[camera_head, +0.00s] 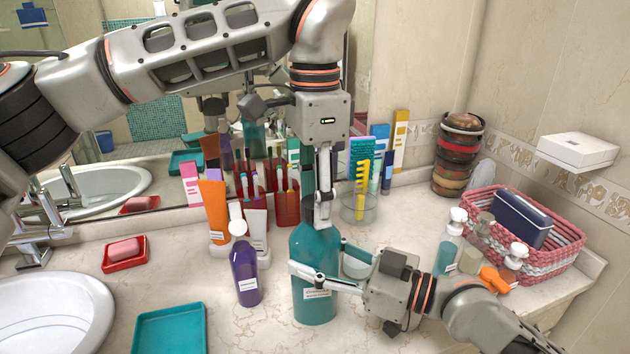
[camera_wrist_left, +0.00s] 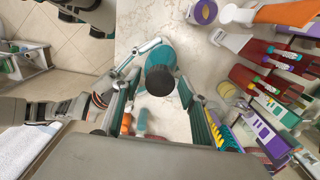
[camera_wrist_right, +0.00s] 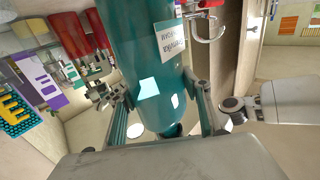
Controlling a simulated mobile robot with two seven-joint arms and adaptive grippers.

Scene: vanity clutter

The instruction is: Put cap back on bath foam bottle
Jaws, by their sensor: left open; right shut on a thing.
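The teal bath foam bottle (camera_head: 302,248) stands upright on the counter in the middle of the head view. My right gripper (camera_head: 325,276) is shut around its body from the right. The bottle also fills the middle of the right wrist view (camera_wrist_right: 148,62), between the fingers. My left gripper (camera_head: 322,212) points down over the bottle top and is open. In the left wrist view, a dark round cap (camera_wrist_left: 160,80) sits over the bottle top (camera_wrist_left: 158,55), between the open fingers. The head view hides the neck behind my left gripper, so I cannot tell how firmly the cap is seated.
A purple bottle (camera_head: 245,272) stands close left of the bath foam bottle, with an orange tube (camera_head: 215,208) behind it. A glass with combs (camera_head: 358,205) is behind right. A teal tray (camera_head: 168,328) lies front left; a pink basket (camera_head: 572,245) and small bottles stand right.

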